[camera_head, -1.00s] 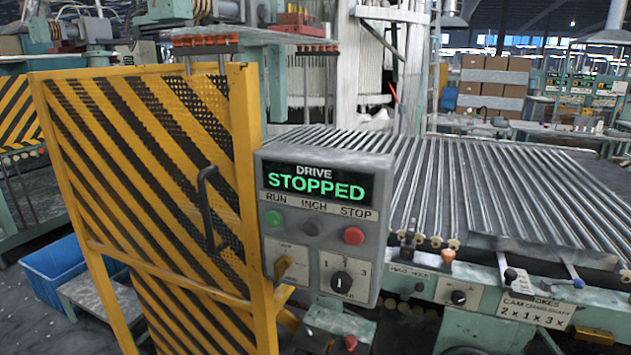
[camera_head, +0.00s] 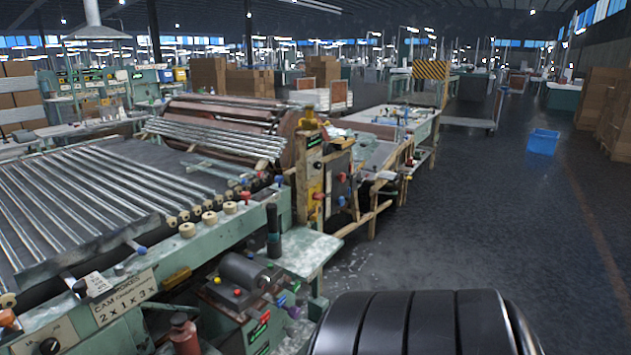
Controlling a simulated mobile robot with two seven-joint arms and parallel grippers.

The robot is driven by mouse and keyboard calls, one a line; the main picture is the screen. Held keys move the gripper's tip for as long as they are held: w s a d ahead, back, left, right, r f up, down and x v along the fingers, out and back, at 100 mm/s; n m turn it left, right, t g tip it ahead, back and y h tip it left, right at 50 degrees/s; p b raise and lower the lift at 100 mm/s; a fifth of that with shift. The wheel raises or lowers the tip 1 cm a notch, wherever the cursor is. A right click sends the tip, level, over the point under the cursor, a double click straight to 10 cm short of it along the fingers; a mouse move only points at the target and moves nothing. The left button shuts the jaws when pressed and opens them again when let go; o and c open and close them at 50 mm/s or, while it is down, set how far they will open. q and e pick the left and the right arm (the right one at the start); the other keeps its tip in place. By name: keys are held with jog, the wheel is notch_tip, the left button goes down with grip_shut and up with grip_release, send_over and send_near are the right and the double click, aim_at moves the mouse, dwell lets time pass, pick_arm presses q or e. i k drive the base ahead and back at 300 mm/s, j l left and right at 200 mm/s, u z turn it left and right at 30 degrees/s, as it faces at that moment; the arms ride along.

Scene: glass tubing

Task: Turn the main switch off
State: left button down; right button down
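The control panel with the drive display, seen a second ago, is out of view now. No switch that I can read as the main switch shows in the head view. A yellow post (camera_head: 312,165) with small displays and knobs stands past the right end of the roller bed; its labels are too small to read. A grey machine unit (camera_head: 240,283) with small coloured buttons and green-lit labels sits at the bottom centre. Neither of my grippers is in view.
The glass-tube roller bed (camera_head: 75,205) fills the left, with a cam plate (camera_head: 124,297) on its front. Wooden-framed benches (camera_head: 375,190) stand beyond. Dark floor (camera_head: 480,230) is open at the right, with a blue bin (camera_head: 543,141) and stacked cartons (camera_head: 605,105) farther back.

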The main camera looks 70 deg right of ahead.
aim_at(316, 196)
jog(key=z, duration=2.3)
jog(key=i+l+u, duration=0.1)
jog(key=i+l, duration=0.25)
jog(key=i+l+u, duration=0.1)
jog(key=i+l, duration=0.25)
jog(key=i+l+u, duration=0.1)
jog(key=i+l, duration=0.6)
jog(key=l, duration=0.2)
jog(key=i+l+u, duration=0.15)
jog(key=i+l, duration=0.15)
jog(key=i+l+u, duration=0.1)
jog(key=i+l, duration=0.2)
jog(key=l, duration=0.3)
